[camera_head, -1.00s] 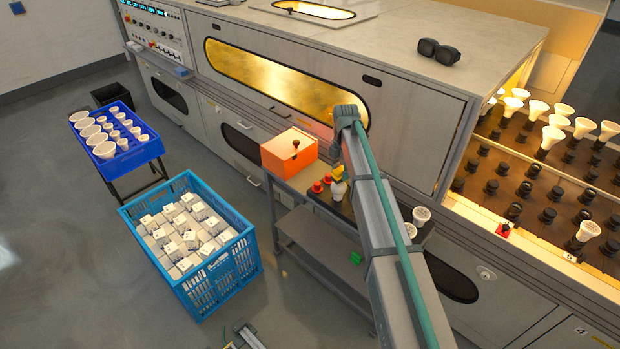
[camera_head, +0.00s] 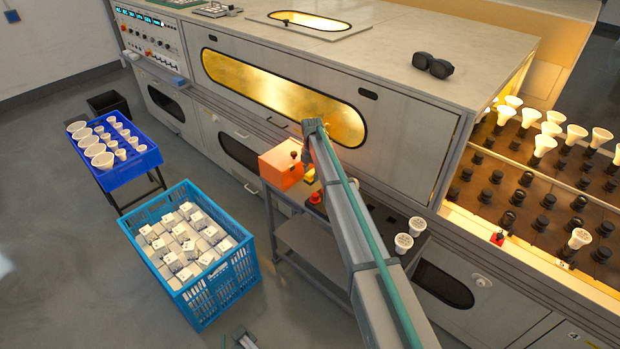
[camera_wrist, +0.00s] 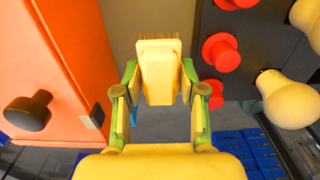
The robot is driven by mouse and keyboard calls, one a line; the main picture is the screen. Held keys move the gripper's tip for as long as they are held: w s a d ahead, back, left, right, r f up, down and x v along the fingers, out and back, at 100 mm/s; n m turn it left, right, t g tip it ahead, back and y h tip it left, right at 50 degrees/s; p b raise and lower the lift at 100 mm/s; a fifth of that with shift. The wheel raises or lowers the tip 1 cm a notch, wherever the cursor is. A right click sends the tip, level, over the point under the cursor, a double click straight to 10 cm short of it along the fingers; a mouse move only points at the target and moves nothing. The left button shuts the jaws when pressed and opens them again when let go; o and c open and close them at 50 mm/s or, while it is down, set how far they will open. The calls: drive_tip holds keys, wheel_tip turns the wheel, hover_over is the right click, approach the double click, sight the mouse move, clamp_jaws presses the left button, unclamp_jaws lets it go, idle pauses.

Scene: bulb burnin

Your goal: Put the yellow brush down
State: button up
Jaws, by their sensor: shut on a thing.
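The yellow brush (camera_wrist: 158,72) is between the green-edged fingers of my gripper (camera_wrist: 159,88) in the wrist view, bristles toward the top of the picture. My gripper is shut on it. A tan-brown surface shows beyond the bristles; I cannot tell whether the brush touches it. In the head view a small yellow part (camera_head: 309,175), probably the brush, shows beside the orange box, and my arm hides most of the gripper.
The orange box (camera_head: 281,168) with a dark knob (camera_wrist: 27,111) stands close on the left. Red knob-like pieces (camera_wrist: 221,52) and pale bulbs (camera_wrist: 287,98) stand close on the right. Two white bulbs (camera_head: 403,242) stand at the cart's right end.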

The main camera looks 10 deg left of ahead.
sight(310, 187)
drive_tip(key=shift+w+a+f+p, duration=0.25)
drive_tip(key=shift+w+f, duration=0.05)
drive_tip(key=shift+f, duration=0.2)
drive_tip(key=shift+w+a+f+p, duration=0.2)
drive_tip(key=shift+w+a+f, duration=0.1)
drive_tip(key=shift+f, duration=0.15)
wheel_tip(310, 187, down, 2)
drive_tip(key=shift+d+f+p, duration=0.1)
drive_tip(key=shift+p, duration=0.6)
drive_tip(key=shift+f, duration=0.35)
drive_tip(key=shift+f, duration=0.15)
drive_tip(key=o, duration=1.2)
wheel_tip(310, 187, up, 12)
drive_tip(key=b, duration=0.4)
drive_tip(key=shift+s+r, duration=0.1)
drive_tip(key=shift+r, duration=0.1)
